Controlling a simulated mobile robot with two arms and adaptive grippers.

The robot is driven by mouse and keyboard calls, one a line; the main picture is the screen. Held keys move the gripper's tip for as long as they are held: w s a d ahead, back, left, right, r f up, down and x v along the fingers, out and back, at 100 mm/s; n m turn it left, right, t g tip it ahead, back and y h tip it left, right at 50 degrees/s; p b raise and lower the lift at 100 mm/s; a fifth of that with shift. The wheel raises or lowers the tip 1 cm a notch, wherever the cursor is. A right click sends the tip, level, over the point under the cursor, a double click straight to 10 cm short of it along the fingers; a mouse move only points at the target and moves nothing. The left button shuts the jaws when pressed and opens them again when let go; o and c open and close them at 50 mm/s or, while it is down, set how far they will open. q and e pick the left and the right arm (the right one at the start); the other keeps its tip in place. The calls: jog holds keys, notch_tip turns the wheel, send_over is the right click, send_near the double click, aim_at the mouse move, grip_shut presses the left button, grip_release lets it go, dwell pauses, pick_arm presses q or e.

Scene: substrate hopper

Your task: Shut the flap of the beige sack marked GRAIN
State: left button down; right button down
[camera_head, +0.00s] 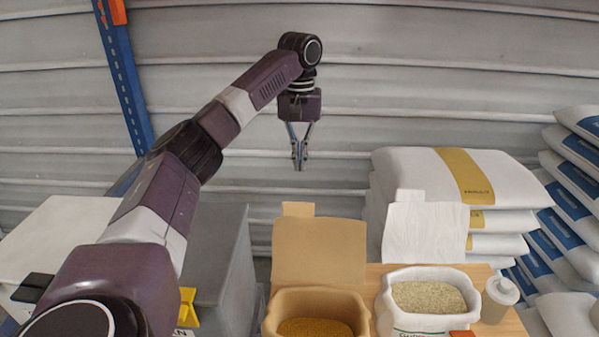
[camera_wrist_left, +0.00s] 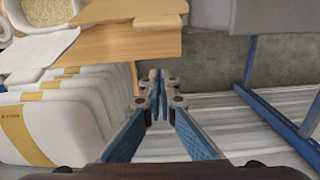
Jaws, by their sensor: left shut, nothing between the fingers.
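The beige sack (camera_head: 274,318) stands at the bottom middle of the head view, open at the top, with golden-brown contents (camera_head: 316,328) showing. Its flap (camera_head: 320,252) stands raised behind the opening, with a small tab (camera_head: 298,209) on its upper edge. The sack's front marking is out of view. My left gripper (camera_head: 299,167) points down, shut and empty, above and behind the flap, apart from it. In the left wrist view its fingertips (camera_wrist_left: 160,76) are together. A tan panel near the top there is probably this flap. My right gripper is not in view.
Stacked white sacks (camera_head: 405,168) lie behind. A grey bin (camera_head: 222,262) is left of the beige sack. A corrugated wall closes the back.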

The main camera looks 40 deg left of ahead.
pick_arm(q)
jog(key=s+d+f+p, duration=0.2)
jog(key=s+f, duration=0.1)
jog(key=f, duration=0.3)
jog(key=shift+d+f, duration=0.25)
jog(key=shift+f, duration=0.05)
dwell(0.4)
